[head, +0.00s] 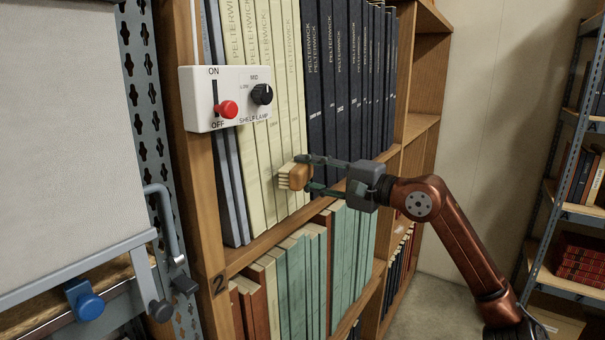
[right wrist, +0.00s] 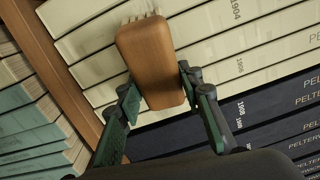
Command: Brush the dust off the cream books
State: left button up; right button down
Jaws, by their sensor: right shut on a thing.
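The cream books (head: 262,160) stand upright in a row on the middle shelf, with PELTERWICK lettering on their spines. My right gripper (head: 303,174) is in front of their lower spines, shut on a wooden brush (head: 299,177). The brush's pale bristles (head: 284,177) point at the cream spines and look close to or touching them; I cannot tell which. In the right wrist view the brush (right wrist: 152,62) sits between the two fingers (right wrist: 160,88), bristles over the cream books (right wrist: 220,48). No dust is clearly visible. My left gripper is not in view.
Dark blue books (head: 345,80) stand directly right of the cream ones. A shelf lamp switch box (head: 226,98) juts out at the left. A grey metal frame (head: 150,90) stands at left, and a metal rack (head: 560,180) at far right.

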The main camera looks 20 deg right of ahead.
jog(key=shift+w+d, duration=0.6)
jog(key=shift+d, duration=0.15)
jog(key=w+d+p, duration=0.2)
jog(key=w+d, duration=0.1)
jog(key=d, duration=0.2)
jog(key=shift+w+r+p, duration=0.25)
jog(key=shift+w+p, duration=0.05)
jog(key=shift+d, duration=0.1)
jog(key=shift+f, duration=0.1)
